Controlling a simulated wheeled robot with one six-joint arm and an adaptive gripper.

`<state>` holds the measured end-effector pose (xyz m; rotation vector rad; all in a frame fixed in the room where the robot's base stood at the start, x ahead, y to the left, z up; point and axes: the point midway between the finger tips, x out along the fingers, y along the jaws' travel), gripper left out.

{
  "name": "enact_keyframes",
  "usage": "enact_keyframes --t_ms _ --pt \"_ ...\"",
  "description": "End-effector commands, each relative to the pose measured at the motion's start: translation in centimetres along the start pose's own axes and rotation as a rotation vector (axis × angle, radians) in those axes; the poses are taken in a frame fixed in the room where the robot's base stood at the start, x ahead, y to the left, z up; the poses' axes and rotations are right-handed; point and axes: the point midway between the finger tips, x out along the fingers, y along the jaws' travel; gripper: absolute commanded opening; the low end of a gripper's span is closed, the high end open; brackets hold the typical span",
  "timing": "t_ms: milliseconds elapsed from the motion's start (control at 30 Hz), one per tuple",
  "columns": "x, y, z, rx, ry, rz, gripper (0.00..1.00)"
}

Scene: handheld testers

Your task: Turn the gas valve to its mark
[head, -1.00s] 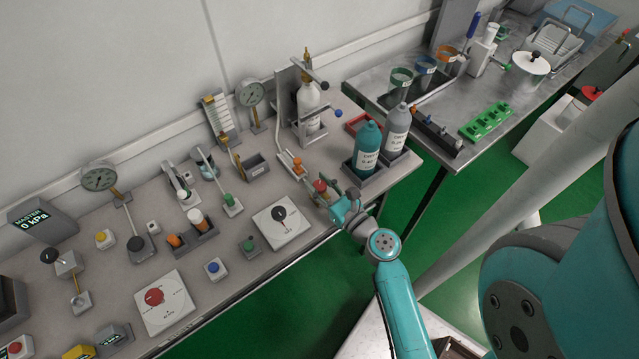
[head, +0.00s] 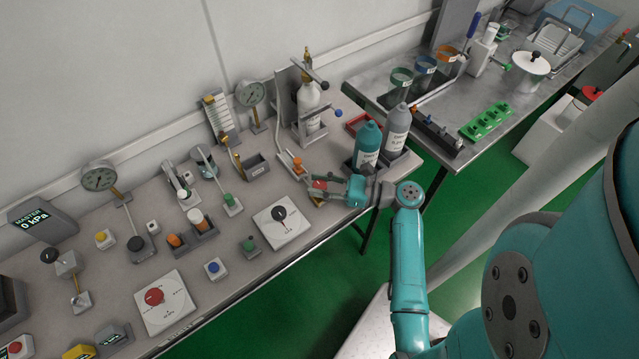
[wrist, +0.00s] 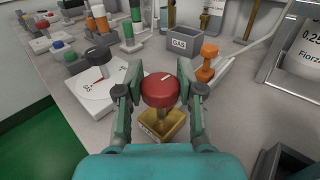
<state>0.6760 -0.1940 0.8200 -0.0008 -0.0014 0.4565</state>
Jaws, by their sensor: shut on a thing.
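A red round knob with a white line on top (wrist: 160,91) sits on a brass-yellow base (wrist: 163,127) on the bench; I take it to be the gas valve. Its white line points roughly away from my gripper, slightly right. My gripper (wrist: 159,88) has one finger on each side of the knob and is shut on it. In the head view the red knob (head: 319,185) is partly hidden by my gripper (head: 325,188), which comes in from the right. The base's label is too small to read, and I cannot make out a mark on it.
A white dial plate with a black knob (head: 282,221) stands close left. An orange-handled part (wrist: 207,62) and a grey bin labelled GAS (wrist: 184,43) are beyond the knob. A teal bottle (head: 367,146) stands in a dark holder close right. The bench's front edge is near.

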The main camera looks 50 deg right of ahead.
Motion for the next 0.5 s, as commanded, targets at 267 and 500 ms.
enact_keyframes --t_ms 267,500 --pt "-0.07 -0.03 -0.13 0.001 0.004 0.058 0.03" --pt "-0.10 0.00 -0.18 0.003 0.004 0.063 0.03"
